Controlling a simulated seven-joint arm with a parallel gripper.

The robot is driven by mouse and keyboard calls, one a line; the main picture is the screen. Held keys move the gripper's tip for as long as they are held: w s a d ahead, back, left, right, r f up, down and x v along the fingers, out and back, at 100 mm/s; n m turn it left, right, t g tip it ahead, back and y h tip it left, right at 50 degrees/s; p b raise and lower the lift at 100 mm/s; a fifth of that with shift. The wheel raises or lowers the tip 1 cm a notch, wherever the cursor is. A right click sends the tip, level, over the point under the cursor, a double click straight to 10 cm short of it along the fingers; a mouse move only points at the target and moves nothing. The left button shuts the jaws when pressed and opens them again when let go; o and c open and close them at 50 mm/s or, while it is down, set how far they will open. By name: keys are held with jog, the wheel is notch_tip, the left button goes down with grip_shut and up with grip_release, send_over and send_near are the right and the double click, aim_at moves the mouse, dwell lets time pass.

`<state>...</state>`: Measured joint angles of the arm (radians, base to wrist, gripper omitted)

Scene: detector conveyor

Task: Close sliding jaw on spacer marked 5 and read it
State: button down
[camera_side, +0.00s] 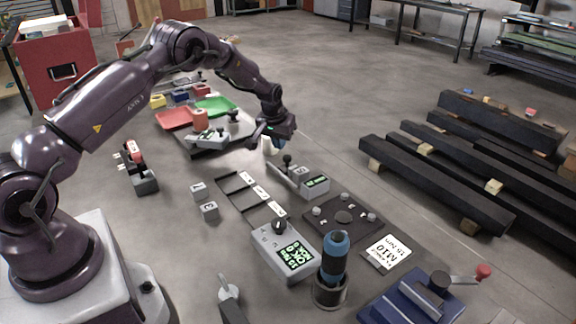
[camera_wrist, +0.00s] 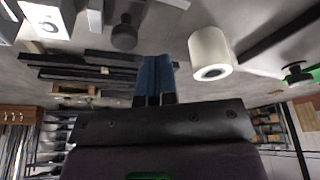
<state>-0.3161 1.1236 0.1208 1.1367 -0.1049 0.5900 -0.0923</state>
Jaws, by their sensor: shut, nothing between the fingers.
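In the wrist view the blue fingers (camera_wrist: 156,72) are together and empty. A black knob (camera_wrist: 124,34) and a pale marked block (camera_wrist: 46,18) show beyond them.
A white cylinder (camera_wrist: 209,52) stands close beside my fingers. Pale marked blocks (camera_side: 209,210) lie near a black slotted rack (camera_side: 232,183).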

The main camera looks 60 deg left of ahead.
aim_at(287, 156)
jog(key=shift+f, duration=1.7)
jog(key=shift+d, duration=1.15)
jog(key=shift+w+d, duration=0.1)
jog(key=shift+d, duration=1.15)
jog(key=shift+a, duration=0.15)
jog(key=shift+a+r, duration=0.1)
jog(key=shift+a, duration=0.55)
jog(key=shift+a+r, duration=0.1)
jog(key=shift+r, duration=3.35)
